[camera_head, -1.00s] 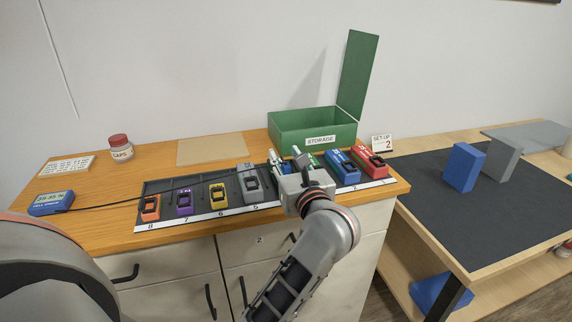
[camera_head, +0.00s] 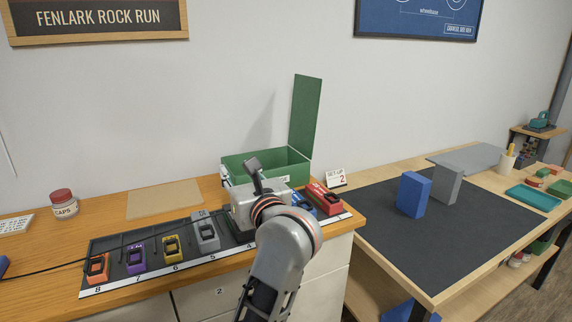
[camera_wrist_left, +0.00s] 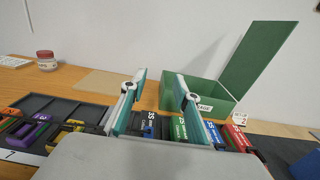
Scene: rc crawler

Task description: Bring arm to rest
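My left arm (camera_head: 285,250) rises from the bottom middle of the head view. Its gripper (camera_head: 252,165) is over the right half of the tray of battery packs and in front of the green storage box. In the left wrist view the two fingers of this gripper (camera_wrist_left: 160,92) stand well apart, with nothing between them, so it is open and empty. Battery packs show behind and below the fingers there. In the head view the gripper body hides part of the tray and some packs. My right gripper is not in view.
The dark tray (camera_head: 103,248) holds orange, purple, yellow, grey, blue and red packs on the wooden cabinet. The green storage box (camera_head: 265,168) has its lid up. A caps jar (camera_head: 63,204) stands left. Right, a bench mat (camera_head: 375,225) bears blue (camera_head: 413,195) and grey (camera_head: 446,184) blocks.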

